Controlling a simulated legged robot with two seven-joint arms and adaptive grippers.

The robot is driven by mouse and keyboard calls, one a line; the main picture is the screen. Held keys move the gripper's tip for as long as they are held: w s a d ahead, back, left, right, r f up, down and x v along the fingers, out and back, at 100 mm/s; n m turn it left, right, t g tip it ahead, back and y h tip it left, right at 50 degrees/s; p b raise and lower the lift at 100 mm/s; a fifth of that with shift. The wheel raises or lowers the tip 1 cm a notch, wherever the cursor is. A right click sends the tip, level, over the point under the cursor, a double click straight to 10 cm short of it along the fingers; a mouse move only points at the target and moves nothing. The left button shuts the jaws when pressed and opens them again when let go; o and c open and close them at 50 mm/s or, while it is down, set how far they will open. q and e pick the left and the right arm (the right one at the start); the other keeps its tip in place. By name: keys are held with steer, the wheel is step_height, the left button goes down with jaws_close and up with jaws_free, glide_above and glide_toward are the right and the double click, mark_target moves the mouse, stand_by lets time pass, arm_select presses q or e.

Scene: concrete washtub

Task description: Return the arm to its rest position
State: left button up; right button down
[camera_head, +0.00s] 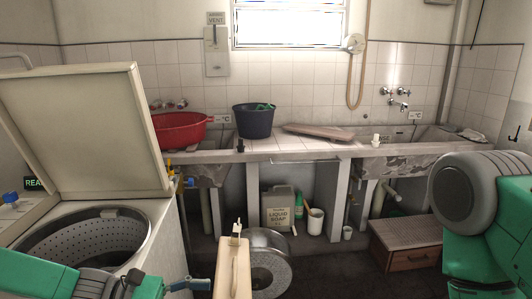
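My green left arm comes in at the lower left, in front of the open washing machine. Dark parts at its end, seemingly my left gripper (134,281), show near the bottom edge. The fingers are too small and cut off to tell open from shut, and I see nothing clearly held. My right arm, green with a large grey joint, fills the lower right side. Its gripper is out of view.
The top-loading washing machine (158,225) stands at left, its lid (85,125) raised. A red basin (180,130) and dark bucket (254,121) sit on the concrete washtub counter (300,150). Below are a soap jug (279,210) and wooden box (408,245). A pale upright board (233,270) stands in front.

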arm_select(q)
steer(key=s+a+f+m+g+y, duration=0.3)
steer(key=s+f+m+y, duration=0.5)
steer(key=s+f, duration=1.05)
steer(key=s+a+f+m+t+y, duration=0.1)
steer(key=s+a+m+y, duration=0.2)
steer(key=a+m+y, duration=0.1)
steer(key=s+a+m+t+y, duration=0.1)
steer(key=s+a+m+y, duration=0.2)
steer(key=a+m, duration=0.3)
steer(key=shift+a+f+m+t+y, duration=0.4)
steer(key=shift+a+y, duration=0.3)
steer(key=shift+a, duration=0.35)
steer(key=shift+s+a, duration=0.1)
steer(key=shift+a, duration=0.25)
steer(key=shift+d, duration=0.15)
